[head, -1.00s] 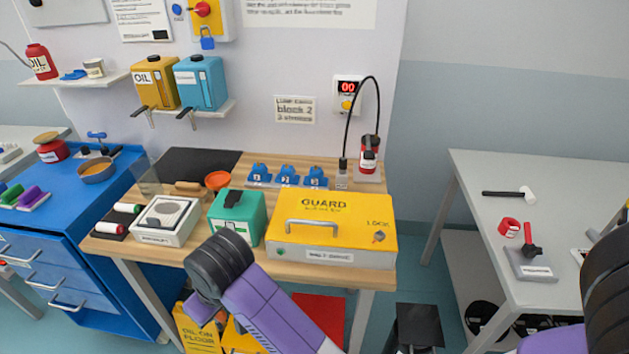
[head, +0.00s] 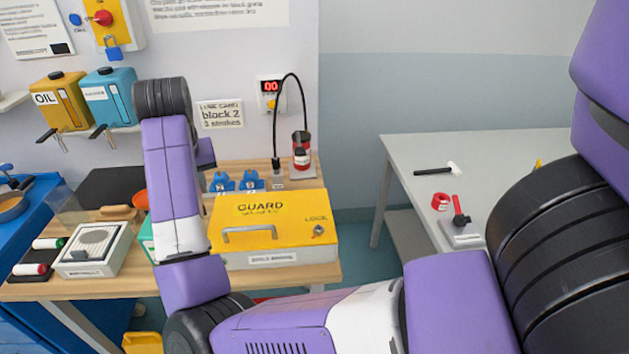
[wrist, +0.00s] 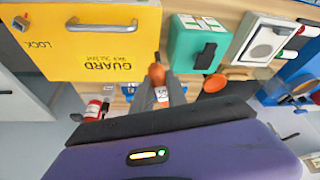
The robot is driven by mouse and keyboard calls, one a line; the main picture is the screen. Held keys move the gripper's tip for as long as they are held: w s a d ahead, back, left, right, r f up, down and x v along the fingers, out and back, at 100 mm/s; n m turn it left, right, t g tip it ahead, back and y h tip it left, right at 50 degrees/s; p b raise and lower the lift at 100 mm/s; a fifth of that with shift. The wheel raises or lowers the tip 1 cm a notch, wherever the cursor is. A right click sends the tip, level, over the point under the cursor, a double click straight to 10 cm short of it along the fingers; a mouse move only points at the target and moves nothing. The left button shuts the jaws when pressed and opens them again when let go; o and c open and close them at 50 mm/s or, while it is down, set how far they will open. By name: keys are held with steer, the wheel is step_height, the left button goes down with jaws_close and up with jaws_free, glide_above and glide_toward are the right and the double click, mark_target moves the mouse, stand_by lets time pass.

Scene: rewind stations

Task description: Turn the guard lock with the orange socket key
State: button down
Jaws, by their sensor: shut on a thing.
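The yellow guard box (head: 285,208) lies on the wooden bench, with a handle on its front and the lock (head: 318,231) at its right side. In the wrist view the guard (wrist: 110,45) appears upside down, with the lock (wrist: 21,22) at upper left. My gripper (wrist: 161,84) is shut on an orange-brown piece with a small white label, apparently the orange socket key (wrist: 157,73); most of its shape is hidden. The gripper is apart from the lock, which lies well to its left in the wrist view. In the head view my arm hides the gripper.
Blue numbered blocks (head: 251,181), a red bottle (head: 302,150) and a black cable stand behind the guard. A green box (wrist: 198,45) and a white device (head: 91,250) sit to its left. A grey table (head: 450,150) stands at right, with clear floor between.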

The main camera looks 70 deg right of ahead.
steer(key=s+d+r+m+g+h, duration=0.1)
steer(key=s+d+r+m+g, duration=0.25)
steer(key=s+d+m, duration=0.65)
steer(key=s+a+f+m, duration=0.1)
steer(key=s+f, duration=0.2)
steer(key=s, duration=0.4)
steer(key=s+a+f+m, duration=0.1)
steer(key=s+f, duration=0.2)
steer(key=s, duration=0.5)
steer(key=shift+s+f+g, duration=0.15)
steer(key=shift+f+g, duration=0.05)
steer(key=shift+g, duration=0.15)
steer(key=shift+a, duration=0.25)
stand_by(0.5)
steer(key=shift+f+b, duration=0.9)
steer(key=shift+f, duration=0.65)
stand_by(1.3)
